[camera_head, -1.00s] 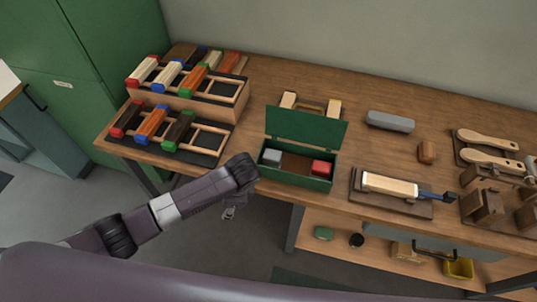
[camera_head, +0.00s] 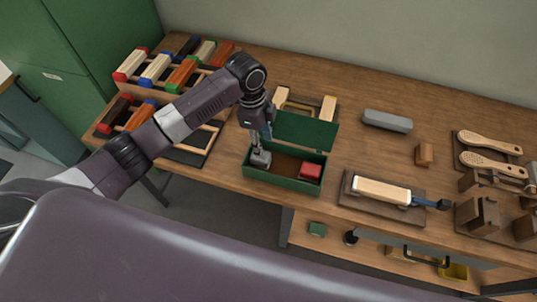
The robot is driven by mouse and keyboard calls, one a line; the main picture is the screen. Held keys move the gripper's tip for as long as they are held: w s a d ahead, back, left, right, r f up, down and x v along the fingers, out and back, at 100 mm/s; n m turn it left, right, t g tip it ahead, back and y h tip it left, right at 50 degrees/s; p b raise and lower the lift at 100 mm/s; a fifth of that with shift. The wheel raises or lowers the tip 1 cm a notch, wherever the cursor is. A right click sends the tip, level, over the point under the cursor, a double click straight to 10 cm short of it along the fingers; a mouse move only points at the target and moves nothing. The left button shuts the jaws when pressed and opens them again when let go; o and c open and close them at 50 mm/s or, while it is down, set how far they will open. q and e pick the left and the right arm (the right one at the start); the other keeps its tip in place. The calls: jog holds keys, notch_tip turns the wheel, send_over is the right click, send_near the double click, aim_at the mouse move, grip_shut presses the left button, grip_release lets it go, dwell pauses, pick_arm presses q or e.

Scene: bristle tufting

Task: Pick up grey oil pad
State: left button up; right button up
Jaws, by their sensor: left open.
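The grey oil pad (camera_head: 261,161) sits in the left end of the open green box (camera_head: 285,183) on the workbench. My left gripper (camera_head: 260,150) points down into that end of the box. Its open fingers are right at the pad and cover part of it. Whether the fingers touch the pad cannot be told. A red pad (camera_head: 310,170) lies in the right end of the same box. My right gripper is not in view.
The green box lid (camera_head: 306,131) stands raised behind the box. Racks of brush blocks (camera_head: 197,140) stand at left, partly behind my arm. A brush handle on a board (camera_head: 382,190) lies to the right. A grey block (camera_head: 387,121) lies behind on open bench.

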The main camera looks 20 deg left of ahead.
aim_at(264, 164)
pick_arm(q)
jog(key=f, duration=0.1)
jog(key=f+p, duration=0.1)
jog(key=s+a+f, duration=0.1)
jog(key=shift+s+f+p, duration=0.1)
jog(key=shift+f+p, duration=0.05)
jog(key=shift+p, duration=0.15)
notch_tip(264, 164, down, 3)
jog(key=shift+r, duration=0.2)
jog(key=shift+d+f, duration=0.1)
jog(key=shift+f, duration=0.2)
jog(key=shift+c, duration=0.3)
jog(key=c, duration=0.9)
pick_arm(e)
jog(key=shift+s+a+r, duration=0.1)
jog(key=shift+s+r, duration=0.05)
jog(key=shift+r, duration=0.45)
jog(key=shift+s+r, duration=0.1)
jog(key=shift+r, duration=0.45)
